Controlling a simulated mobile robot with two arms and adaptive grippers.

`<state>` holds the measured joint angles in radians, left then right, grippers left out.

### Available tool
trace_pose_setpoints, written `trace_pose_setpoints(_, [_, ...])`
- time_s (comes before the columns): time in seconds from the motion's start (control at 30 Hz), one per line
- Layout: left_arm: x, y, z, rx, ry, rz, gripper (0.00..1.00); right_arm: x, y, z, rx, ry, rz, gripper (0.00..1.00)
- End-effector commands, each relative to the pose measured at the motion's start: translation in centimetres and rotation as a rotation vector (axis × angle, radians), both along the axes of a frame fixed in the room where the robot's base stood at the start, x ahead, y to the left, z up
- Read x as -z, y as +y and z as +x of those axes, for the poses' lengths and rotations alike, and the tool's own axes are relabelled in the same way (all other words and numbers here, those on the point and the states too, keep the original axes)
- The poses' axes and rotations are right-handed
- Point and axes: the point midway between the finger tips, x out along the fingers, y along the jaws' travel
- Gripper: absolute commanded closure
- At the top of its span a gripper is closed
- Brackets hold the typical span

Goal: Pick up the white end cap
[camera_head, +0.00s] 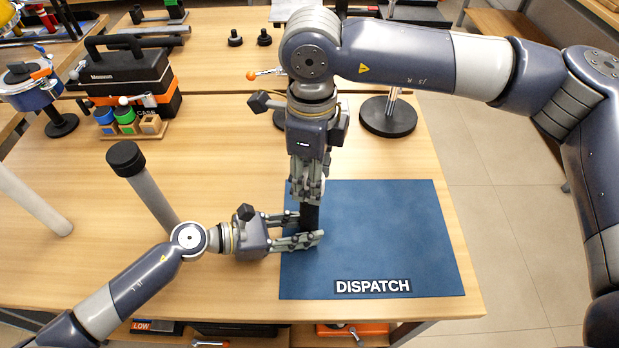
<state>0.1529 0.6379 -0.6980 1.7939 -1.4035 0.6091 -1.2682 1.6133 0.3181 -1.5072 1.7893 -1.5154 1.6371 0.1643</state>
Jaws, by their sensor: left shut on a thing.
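I cannot make out a white end cap in the head view. My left gripper (308,230) comes in from the left, low over the left edge of the blue mat. Its fingers are closed on a dark upright piece (309,217). My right gripper (309,192) points down from above, its fingers at the upper end of the same dark piece. Whether they grip it is unclear. The fingers hide part of the piece. A grey tube with a black cap (126,158) leans behind my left arm.
The blue DISPATCH mat (400,235) is otherwise bare. A black and orange case (125,70), a rack of coloured blocks (127,122) and a round black base (388,118) stand farther back. A pale tube (30,198) is at far left. The table's right edge is near the mat.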

Motion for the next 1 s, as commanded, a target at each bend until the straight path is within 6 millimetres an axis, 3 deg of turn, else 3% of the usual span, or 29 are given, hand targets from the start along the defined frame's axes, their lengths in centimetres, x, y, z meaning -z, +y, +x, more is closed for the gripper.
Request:
trace_pose_setpoints(0.27, [0.0, 0.0, 0.0, 0.0, 0.0, 0.0, 0.83, -0.6, 0.0, 0.0, 0.0, -0.001, 0.001, 0.79])
trace_pose_setpoints(0.7, [0.0, 0.0, 0.0, 0.0, 0.0, 0.0, 0.83, -8.6, 0.1, 0.1, 0.0, -0.002, 0.0, 0.79])
trace_pose_setpoints(1.0, [0.0, 0.0, 0.0, 0.0, 0.0, 0.0, 0.83, -10.1, 0.0, 0.0, 0.0, 0.001, -0.001, 0.79])
